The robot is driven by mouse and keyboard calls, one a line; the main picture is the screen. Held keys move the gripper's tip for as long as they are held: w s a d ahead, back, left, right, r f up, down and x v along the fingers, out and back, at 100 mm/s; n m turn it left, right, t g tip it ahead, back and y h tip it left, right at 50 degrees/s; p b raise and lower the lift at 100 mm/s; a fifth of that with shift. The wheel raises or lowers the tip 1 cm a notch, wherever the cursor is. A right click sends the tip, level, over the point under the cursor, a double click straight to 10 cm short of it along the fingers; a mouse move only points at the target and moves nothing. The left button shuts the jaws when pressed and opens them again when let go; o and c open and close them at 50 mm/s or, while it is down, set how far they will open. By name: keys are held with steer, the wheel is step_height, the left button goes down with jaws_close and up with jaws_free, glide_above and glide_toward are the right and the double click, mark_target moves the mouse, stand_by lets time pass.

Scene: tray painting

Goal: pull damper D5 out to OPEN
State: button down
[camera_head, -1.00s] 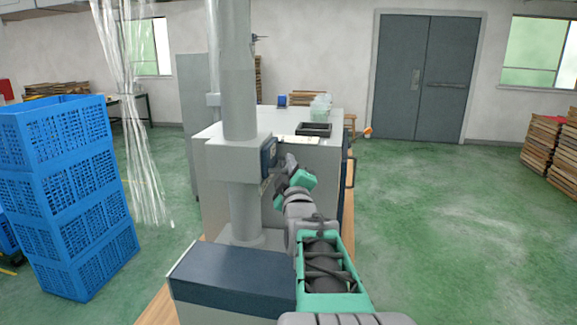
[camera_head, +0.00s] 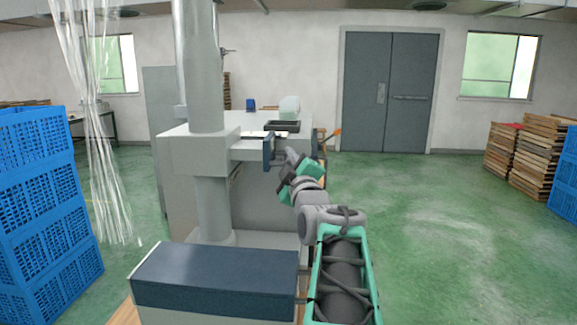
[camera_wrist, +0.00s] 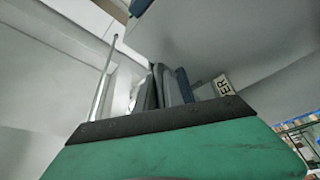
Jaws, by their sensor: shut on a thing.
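Damper D5 shows in the head view as a dark blue end plate (camera_head: 268,152) standing out to the right of the grey box on the vertical duct (camera_head: 195,155). A light grey strip spans between the box and the plate. My gripper (camera_head: 280,160) is at the plate's right side, shut on the damper's handle, which it mostly hides. In the wrist view my gripper's dark fingers (camera_wrist: 163,86) are close together. Beside them is a pale label (camera_wrist: 222,86) ending in "ER". No position marking is readable.
A dark-topped grey cabinet (camera_head: 215,280) stands in front of the duct. A grey machine (camera_head: 280,190) stands behind it. Blue crates (camera_head: 45,215) and a clear strip curtain (camera_head: 105,160) are at the left. Green floor (camera_head: 430,220) is free at the right.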

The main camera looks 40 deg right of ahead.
steer(key=shift+s+d, duration=0.1)
steer(key=shift+d, duration=0.05)
steer(key=c, duration=1.7)
jaws_free()
steer(key=shift+s+d, duration=0.1)
steer(key=shift+s, duration=0.05)
steer(key=shift+o, duration=1.2)
steer(key=b+v, duration=0.2)
steer(key=v, duration=0.5)
steer(key=shift+s+a, duration=0.25)
steer(key=shift+a, duration=0.05)
steer(key=shift+f, duration=0.15)
